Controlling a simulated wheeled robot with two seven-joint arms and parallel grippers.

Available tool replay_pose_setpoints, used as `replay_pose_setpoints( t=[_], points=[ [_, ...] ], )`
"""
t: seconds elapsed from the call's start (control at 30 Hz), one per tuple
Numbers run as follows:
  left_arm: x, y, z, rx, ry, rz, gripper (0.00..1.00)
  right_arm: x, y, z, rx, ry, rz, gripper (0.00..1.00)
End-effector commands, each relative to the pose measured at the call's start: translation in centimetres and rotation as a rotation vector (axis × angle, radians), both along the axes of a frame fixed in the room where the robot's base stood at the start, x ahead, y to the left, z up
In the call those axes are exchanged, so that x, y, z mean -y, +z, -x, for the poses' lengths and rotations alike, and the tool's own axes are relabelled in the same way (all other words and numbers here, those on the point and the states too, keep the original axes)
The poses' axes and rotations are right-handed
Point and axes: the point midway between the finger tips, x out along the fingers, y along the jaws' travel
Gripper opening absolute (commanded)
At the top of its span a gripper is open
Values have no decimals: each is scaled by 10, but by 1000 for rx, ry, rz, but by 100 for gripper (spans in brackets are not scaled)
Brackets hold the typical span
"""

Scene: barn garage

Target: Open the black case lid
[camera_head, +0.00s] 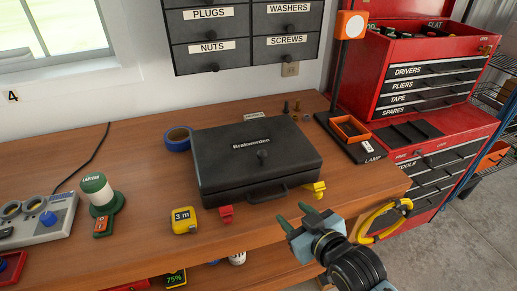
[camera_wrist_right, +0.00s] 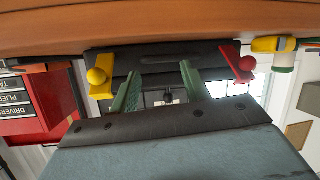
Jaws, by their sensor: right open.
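The black case (camera_head: 225,152) lies on the wooden workbench with its lid shut. A small round knob sits on the lid, and a handle (camera_head: 268,194) is on its front side. A red latch (camera_head: 226,214) is at the front left and a yellow latch (camera_head: 314,188) at the front right. My right gripper (camera_head: 295,215) is open and empty in front of the case, apart from it. In the wrist view the case (camera_wrist_right: 165,60) shows beyond the open fingers (camera_wrist_right: 160,70), with the yellow latch (camera_wrist_right: 99,78) left and the red latch (camera_wrist_right: 240,64) right. My left gripper is not in view.
A blue tape roll (camera_head: 178,138) and a yellow tape measure (camera_head: 183,220) lie left of the case, with a green lantern (camera_head: 101,199) further left. A lamp (camera_head: 350,140) stands at the right. Red tool chests (camera_head: 430,75) stand beyond. Wall drawers hang behind.

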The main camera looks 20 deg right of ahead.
Motion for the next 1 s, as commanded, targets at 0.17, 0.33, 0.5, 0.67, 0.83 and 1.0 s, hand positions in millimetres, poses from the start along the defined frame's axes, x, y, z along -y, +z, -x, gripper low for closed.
replay_pose_setpoints(
  t=[0.17,0.33,0.5,0.67,0.83,1.0],
  points=[
    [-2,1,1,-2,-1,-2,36,-6,42,-22,219,36,-20,46],
    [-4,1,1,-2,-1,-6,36,-10,68,-30,351,57,-33,46],
    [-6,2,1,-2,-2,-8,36,-14,73,-42,377,61,-36,46],
    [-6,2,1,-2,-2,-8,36,-19,73,-69,376,60,-35,46],
    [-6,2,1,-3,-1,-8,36,-28,73,-102,376,61,-36,46],
    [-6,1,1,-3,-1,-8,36,-35,73,-133,374,59,-36,46]
  ],
)
